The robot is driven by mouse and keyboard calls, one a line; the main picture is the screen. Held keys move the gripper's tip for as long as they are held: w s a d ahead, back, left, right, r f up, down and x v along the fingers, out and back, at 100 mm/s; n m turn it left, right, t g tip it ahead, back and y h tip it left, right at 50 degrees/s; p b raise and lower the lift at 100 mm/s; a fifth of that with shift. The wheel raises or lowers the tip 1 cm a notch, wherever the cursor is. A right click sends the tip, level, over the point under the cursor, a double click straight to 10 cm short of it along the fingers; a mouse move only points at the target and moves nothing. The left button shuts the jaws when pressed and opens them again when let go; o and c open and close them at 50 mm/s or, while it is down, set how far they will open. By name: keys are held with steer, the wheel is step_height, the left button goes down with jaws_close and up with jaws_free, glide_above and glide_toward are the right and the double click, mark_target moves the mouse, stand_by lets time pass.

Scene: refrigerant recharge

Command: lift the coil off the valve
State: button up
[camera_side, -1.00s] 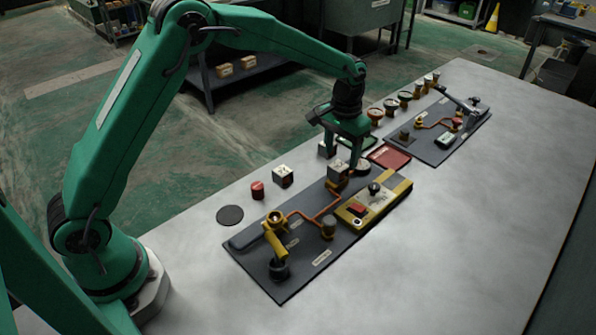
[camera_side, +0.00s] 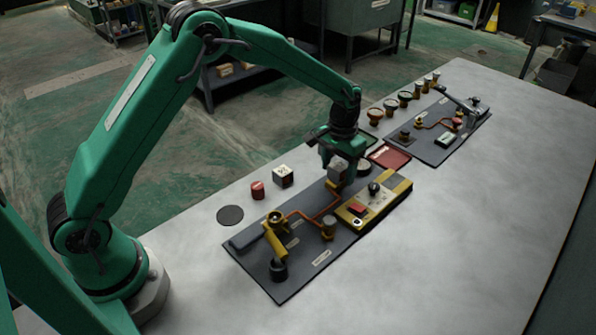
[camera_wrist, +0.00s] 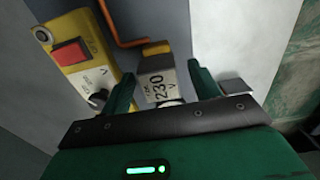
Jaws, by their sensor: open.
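The coil (camera_side: 338,172) is a small grey block at the far end of the near dark board, on the valve by the copper pipe. In the wrist view the coil (camera_wrist: 160,84) shows a pale face marked "230 V". The valve under it is mostly hidden. My gripper (camera_side: 341,160) is directly above and around the coil's top in the side view. In the wrist view my gripper (camera_wrist: 163,84) is open, with one green finger on each side of the coil. Visible gaps separate the fingers from the coil.
A yellow control box (camera_side: 374,206) with a red switch and dark knob stands close to the coil. A copper pipe (camera_side: 315,218) runs from the valve area. The table's right side is clear.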

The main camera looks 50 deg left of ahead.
mark_target(340, 168)
steer(key=c, duration=1.1)
steer(key=shift+o, duration=0.2)
steer(key=shift+r, duration=0.25)
steer(key=shift+r, duration=0.6)
steer(key=r, duration=0.3)
steer(key=shift+s+d+r, duration=0.1)
steer(key=shift+s+d, duration=0.2)
steer(key=shift+d, duration=0.1)
steer(key=s+d+r, duration=0.6)
steer(key=d, duration=0.2)
steer(key=shift+s+r, duration=0.15)
steer(key=shift+s, duration=0.25)
steer(key=shift+d, duration=0.1)
